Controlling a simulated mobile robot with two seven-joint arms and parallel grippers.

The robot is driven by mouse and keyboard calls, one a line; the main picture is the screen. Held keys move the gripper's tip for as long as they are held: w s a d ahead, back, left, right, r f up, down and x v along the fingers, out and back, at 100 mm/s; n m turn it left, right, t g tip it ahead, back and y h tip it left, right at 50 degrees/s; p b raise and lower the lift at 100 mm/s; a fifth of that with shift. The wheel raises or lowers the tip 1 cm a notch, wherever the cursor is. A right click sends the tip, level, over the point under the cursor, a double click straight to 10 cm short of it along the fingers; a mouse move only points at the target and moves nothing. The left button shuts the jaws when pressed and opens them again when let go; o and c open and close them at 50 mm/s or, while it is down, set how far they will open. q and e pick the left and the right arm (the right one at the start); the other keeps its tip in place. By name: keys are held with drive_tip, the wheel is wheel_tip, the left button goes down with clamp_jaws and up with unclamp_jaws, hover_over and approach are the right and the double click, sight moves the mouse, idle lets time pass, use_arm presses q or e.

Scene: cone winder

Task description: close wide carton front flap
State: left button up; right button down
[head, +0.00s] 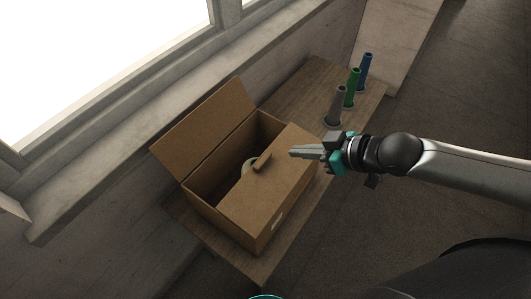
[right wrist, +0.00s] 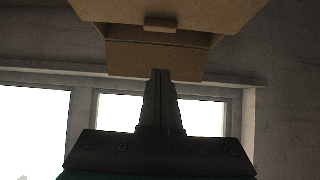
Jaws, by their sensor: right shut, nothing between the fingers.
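The wide cardboard carton (head: 232,222) stands on a wooden bench. Its front flap (head: 258,198) is folded inward over the front part of the opening and looks about level; I cannot tell whether it lies fully flat. A small tab (head: 262,163) sits at the flap's inner edge. The back flap (head: 205,128) stands open, leaning toward the window. My right gripper (head: 292,152) is shut and empty, over or beside the front flap's far end; contact is unclear. In the right wrist view the shut fingers (right wrist: 160,73) point toward the carton, and the tab (right wrist: 160,25) shows above. My left gripper is out of view.
A pale round object (head: 248,166) shows inside the carton. Grey (head: 337,105), green (head: 351,88) and blue (head: 365,71) cones stand on the bench (head: 293,100) beyond the carton. The wall and window sill (head: 110,133) run close behind it. Open floor lies to the right.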

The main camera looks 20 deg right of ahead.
sight(261, 159)
drive_tip(key=x, duration=0.9)
drive_tip(key=f, duration=0.3)
drive_tip(key=shift+w+a+f+b, duration=0.1)
drive_tip(key=shift+w+a+b, duration=0.2)
drive_tip(key=shift+w+b, duration=0.1)
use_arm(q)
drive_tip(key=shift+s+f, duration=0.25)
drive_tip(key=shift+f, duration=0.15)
use_arm(e)
drive_tip(key=shift+f, duration=0.65)
drive_tip(key=shift+w+a+f+b, duration=0.3)
drive_tip(key=shift+w+f+b, duration=0.15)
drive_tip(key=shift+f+b, duration=0.25)
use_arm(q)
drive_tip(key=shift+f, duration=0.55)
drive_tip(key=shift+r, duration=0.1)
use_arm(e)
drive_tip(key=shift+r, duration=0.1)
